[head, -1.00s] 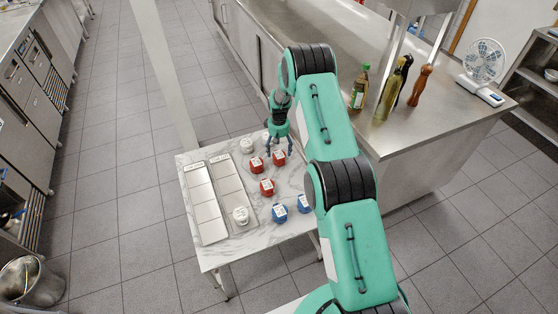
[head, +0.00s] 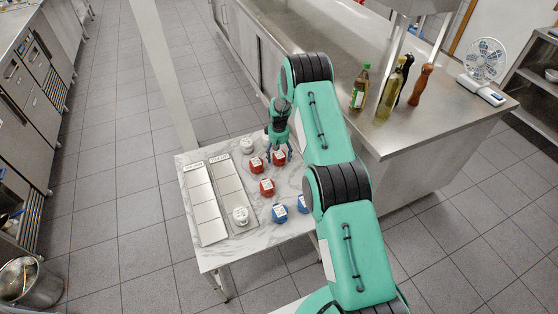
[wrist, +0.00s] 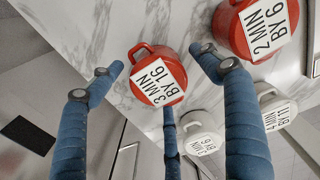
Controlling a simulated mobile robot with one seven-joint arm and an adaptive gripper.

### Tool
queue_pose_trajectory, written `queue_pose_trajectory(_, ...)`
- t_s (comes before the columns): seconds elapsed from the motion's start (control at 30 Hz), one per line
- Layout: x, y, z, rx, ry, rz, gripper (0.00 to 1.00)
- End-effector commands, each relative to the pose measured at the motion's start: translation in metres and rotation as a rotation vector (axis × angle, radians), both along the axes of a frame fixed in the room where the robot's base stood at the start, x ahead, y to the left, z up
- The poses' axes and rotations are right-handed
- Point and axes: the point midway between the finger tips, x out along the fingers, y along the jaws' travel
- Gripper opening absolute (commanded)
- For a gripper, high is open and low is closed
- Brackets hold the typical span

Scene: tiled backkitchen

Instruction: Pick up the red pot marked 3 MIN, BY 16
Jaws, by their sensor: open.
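The red pot marked 3 MIN, BY 16 (wrist: 150,62) has a white label on top and a loop handle at its side. It stands on the marble table and shows in the head view (head: 280,159) under my gripper (head: 278,150). In the wrist view my gripper (wrist: 161,68) is open, with blue fingers to the left and right of the pot and a third finger below it. The fingers look apart from the pot; their exact height over it is hard to judge. Another red pot, marked 2 MIN, BY 6 (wrist: 246,40), stands close to the right finger.
White pots (wrist: 201,141) stand nearby. A third red pot (head: 267,187) and blue pots (head: 279,213) are nearer the table's front. Two panelled trays (head: 212,231) lie at the left, one bearing a white pot (head: 240,216). Bottles (head: 360,88) stand on the steel counter (head: 420,127).

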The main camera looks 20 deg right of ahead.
Motion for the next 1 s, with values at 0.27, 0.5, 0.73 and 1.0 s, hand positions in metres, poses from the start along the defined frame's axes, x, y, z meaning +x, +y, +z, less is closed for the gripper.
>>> queue_pose_trajectory(0.27, -0.001, 0.000, -0.022, 0.000, 0.001, 0.000, 0.78)
queue_pose_trajectory(0.5, -0.001, 0.000, -0.022, 0.000, 0.000, 0.000, 0.78)
queue_pose_trajectory(0.73, -0.001, 0.000, -0.022, 0.000, 0.001, 0.000, 0.78)
queue_pose_trajectory(1.0, -0.001, 0.000, -0.022, 0.000, 0.001, 0.000, 0.44)
